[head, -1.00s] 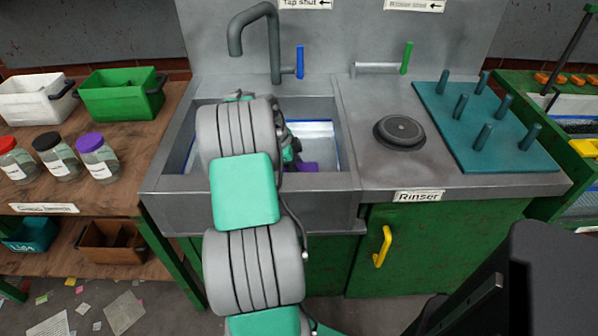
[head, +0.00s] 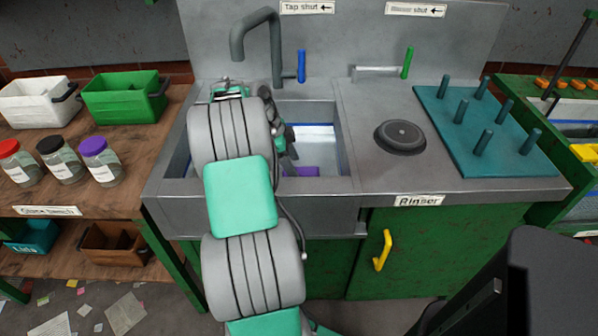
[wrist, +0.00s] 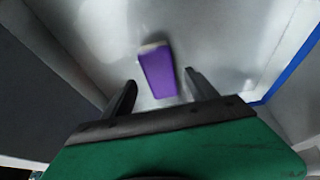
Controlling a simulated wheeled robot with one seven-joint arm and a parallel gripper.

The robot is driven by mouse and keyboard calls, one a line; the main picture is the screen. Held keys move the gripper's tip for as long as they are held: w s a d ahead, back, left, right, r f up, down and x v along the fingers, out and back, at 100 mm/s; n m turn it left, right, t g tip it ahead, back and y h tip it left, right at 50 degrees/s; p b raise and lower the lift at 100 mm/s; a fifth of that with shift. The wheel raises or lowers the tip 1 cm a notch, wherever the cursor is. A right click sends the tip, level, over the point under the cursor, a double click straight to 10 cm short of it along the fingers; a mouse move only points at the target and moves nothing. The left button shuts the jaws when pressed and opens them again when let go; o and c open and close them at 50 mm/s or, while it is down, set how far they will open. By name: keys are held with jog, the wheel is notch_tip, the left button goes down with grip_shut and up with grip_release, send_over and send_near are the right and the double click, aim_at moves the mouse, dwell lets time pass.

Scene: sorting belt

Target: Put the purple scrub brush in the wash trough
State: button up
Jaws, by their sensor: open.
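The purple scrub brush (wrist: 157,72) lies on the floor of the metal wash trough (wrist: 95,35) in the wrist view, with a pale strip at its far end. In the head view a purple part of the brush (head: 300,171) shows inside the trough (head: 348,150), right of my arm. My gripper (wrist: 158,88) is open and empty in the wrist view, its fingers apart on either side of the brush's near end. The brush appears clear of both fingers. My arm hides the left part of the trough and most of the gripper in the head view.
A grey tap (head: 262,40) with a blue lever (head: 301,65) stands behind the trough. Right of it are a round black rinser (head: 400,136) and a teal peg board (head: 470,135). Jars (head: 60,160) and bins (head: 123,97) stand on the left bench.

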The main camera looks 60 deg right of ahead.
jog(key=p+v, duration=0.1)
jog(key=v, duration=0.5)
jog(key=shift+r, duration=0.25)
jog(key=shift+w+r, duration=0.1)
